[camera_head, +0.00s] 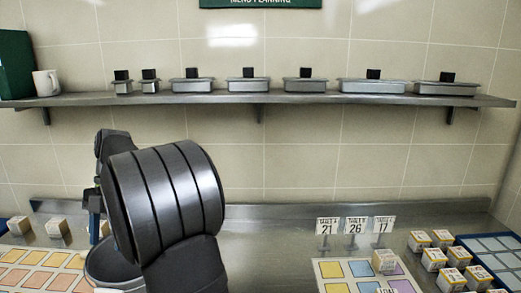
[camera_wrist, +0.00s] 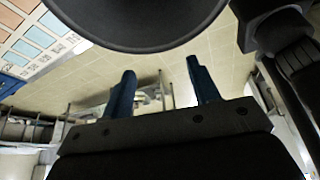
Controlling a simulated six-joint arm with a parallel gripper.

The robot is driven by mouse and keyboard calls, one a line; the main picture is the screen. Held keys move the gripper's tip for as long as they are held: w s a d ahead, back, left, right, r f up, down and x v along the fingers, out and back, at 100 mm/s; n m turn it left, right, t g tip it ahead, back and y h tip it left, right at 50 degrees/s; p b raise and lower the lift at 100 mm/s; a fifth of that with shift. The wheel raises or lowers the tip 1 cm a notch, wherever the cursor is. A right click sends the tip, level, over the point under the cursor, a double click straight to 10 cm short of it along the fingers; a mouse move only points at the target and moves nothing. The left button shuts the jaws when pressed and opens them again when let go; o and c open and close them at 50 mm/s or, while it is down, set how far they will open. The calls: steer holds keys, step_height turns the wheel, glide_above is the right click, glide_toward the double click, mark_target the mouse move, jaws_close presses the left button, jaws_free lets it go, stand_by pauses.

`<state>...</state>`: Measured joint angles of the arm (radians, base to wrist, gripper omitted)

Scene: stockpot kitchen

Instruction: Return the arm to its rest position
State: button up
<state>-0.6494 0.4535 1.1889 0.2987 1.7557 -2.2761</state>
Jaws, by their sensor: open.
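My arm bends across the left half of the head view, its thick dark link in front. My gripper (camera_head: 94,224) is at the left, pointing down by the rim of a grey metal pot (camera_head: 103,272). I cannot tell whether its fingertips are over the pot or behind it. In the wrist view my gripper (camera_wrist: 161,75) shows two blue fingers spread apart with nothing between them. My arm hides the right part of the pot.
A steel shelf (camera_head: 210,98) with several lidded pans and a white mug (camera_head: 46,83) runs along the wall. Small boxes (camera_head: 433,259) and a blue tray (camera_head: 464,243) are at the right. A coloured card board (camera_head: 324,270) lies below number signs (camera_head: 355,226). Orange cards (camera_head: 35,258) lie left.

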steer(key=w+d+f+m+t+y, duration=0.3)
steer(key=w+d+m, duration=0.9)
steer(key=w+m, duration=0.1)
steer(key=w+d+f+m+t, duration=0.2)
steer(key=d+f+m, duration=0.4)
steer(key=d, duration=0.3)
steer(key=w+d+f+m+t+h, duration=0.1)
steer(key=w+d+f+m+t, duration=0.2)
steer(key=w+d+f+m, duration=0.2)
steer(key=d+f+m, duration=0.2)
steer(key=d, duration=0.2)
steer(key=shift+m, duration=0.4)
steer(key=shift+o, duration=0.5)
